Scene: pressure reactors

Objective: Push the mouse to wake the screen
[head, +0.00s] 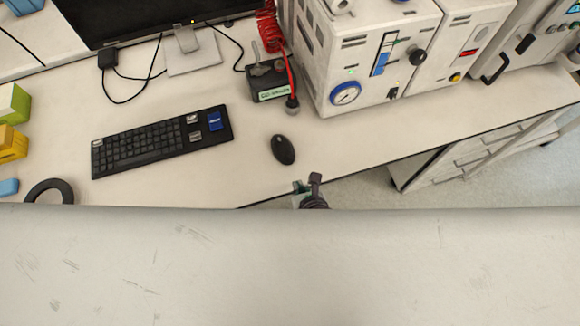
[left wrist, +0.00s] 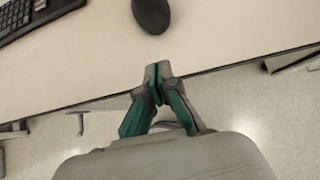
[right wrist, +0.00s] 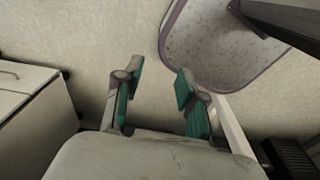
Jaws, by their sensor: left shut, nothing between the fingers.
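A black computer mouse (head: 283,149) lies on the pale desk (head: 240,175) near its front edge, right of the keyboard. It also shows at the top of the left wrist view (left wrist: 151,14). The dark screen (head: 150,18) stands at the back left, its top cut off. My left gripper (head: 308,184) is at the desk's front edge, a little nearer than the mouse and apart from it. Its fingertips are together with nothing between them. My right gripper (right wrist: 158,85) shows only in its wrist view, with fingers apart and empty, over the floor.
A black keyboard (head: 160,141) lies left of the mouse. A black box (head: 268,80) with a red coiled hose stands behind it. A white reactor cabinet (head: 365,60) with a gauge stands at the right. A black tape ring (head: 50,190) lies at the left front.

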